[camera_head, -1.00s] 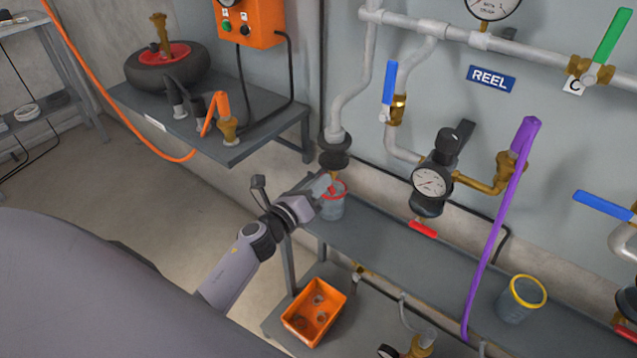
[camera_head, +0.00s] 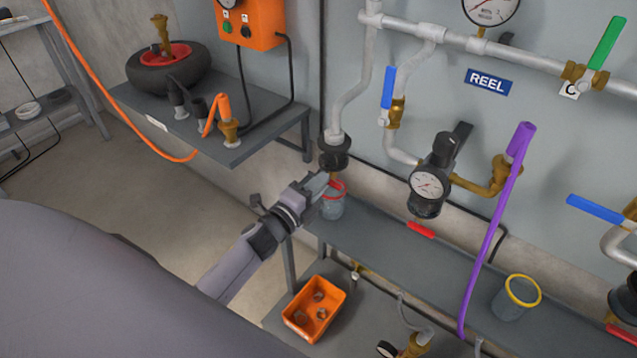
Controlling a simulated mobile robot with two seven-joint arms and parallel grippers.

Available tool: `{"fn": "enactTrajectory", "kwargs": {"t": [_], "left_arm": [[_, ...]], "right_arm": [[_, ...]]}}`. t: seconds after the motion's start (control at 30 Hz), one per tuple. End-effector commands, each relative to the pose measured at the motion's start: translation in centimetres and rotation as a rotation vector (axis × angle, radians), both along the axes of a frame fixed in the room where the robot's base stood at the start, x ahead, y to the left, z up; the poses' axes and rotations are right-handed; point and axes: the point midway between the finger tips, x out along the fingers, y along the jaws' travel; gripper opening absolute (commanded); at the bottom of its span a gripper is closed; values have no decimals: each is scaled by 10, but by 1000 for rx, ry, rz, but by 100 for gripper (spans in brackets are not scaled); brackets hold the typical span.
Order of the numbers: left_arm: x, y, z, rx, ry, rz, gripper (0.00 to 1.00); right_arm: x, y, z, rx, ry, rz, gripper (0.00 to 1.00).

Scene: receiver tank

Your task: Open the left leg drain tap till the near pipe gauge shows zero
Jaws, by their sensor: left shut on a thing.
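The left leg drain tap (camera_head: 333,176) is a small brass tap under the black fitting at the foot of the left vertical grey pipe. A clear jar with a red rim (camera_head: 331,207) stands beneath it on the grey shelf. My left gripper (camera_head: 321,186) is at the tap, just above the jar, shut on what seems to be its handle; the fingers hide most of it. The pipe gauge (camera_head: 490,8) on the grey top pipe is cut by the upper edge, and its needle is too unclear to read. My right gripper is not in view.
A regulator with a gauge (camera_head: 428,186) and a yellow-rimmed jar (camera_head: 515,297) are to the right. A purple hose (camera_head: 490,240) hangs down to the shelf. An orange bin (camera_head: 314,309) sits below. A grey wall shelf (camera_head: 200,130) is at the left.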

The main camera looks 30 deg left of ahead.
Motion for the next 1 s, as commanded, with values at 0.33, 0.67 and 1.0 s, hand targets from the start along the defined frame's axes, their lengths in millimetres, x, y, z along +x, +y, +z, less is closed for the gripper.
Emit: {"fn": "enactTrajectory", "kwargs": {"t": [0.33, 0.67, 1.0], "left_arm": [[0, 1, 0, -98, 15, 2, 0], [0, 1, 0, -110, 15, 2, 0], [0, 1, 0, -107, 15, 1, 21]], "right_arm": [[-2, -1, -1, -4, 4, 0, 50], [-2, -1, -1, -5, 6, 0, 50], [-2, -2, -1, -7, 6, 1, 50]]}}
